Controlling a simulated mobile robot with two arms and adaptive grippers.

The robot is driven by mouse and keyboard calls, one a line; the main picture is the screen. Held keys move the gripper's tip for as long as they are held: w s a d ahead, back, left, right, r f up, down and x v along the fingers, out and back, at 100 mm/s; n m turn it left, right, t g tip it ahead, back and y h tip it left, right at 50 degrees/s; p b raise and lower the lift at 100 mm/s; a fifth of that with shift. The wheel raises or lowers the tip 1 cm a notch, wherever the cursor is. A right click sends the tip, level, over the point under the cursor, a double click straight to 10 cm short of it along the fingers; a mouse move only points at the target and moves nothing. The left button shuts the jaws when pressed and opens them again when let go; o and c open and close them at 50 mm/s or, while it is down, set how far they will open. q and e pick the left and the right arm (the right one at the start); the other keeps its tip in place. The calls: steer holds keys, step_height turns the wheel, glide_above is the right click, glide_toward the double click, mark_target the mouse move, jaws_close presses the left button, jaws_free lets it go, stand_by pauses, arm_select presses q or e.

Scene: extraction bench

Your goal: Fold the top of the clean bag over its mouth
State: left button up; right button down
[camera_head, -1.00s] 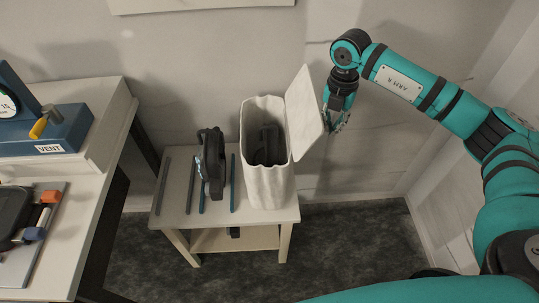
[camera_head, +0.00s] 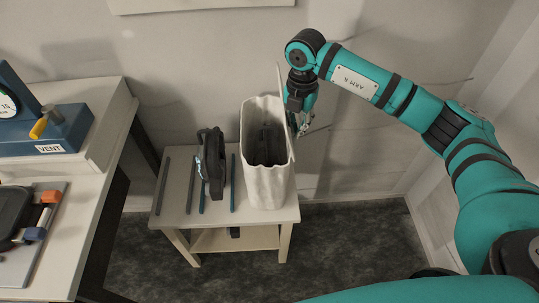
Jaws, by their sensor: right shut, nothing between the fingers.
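The clean bag (camera_head: 266,187) is a tall white bag standing upright on a small side table. Its mouth is open and faces up, and a dark object (camera_head: 265,145) shows inside. The bag's top flap (camera_head: 281,95) stands nearly upright along the right side of the mouth, seen almost edge-on. My right gripper (camera_head: 302,128) is shut and empty, just to the right of the flap and pointing down. I cannot tell whether it touches the flap. My left gripper is not in view.
The small table (camera_head: 179,207) also holds a dark clamp-like part (camera_head: 211,163) and several thin rods. At left, a bench carries a blue VENT box (camera_head: 60,135) and a tray (camera_head: 20,265) with a dark part. A wall stands behind.

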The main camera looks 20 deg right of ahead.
steer(key=w+a, duration=0.2)
steer(key=a, duration=0.5)
steer(key=shift+a+b, duration=0.35)
steer(key=shift+a, duration=0.05)
step_height(320, 180, up, 7)
steer(key=p, duration=0.4)
stand_by(0.4)
steer(key=shift+s, duration=0.1)
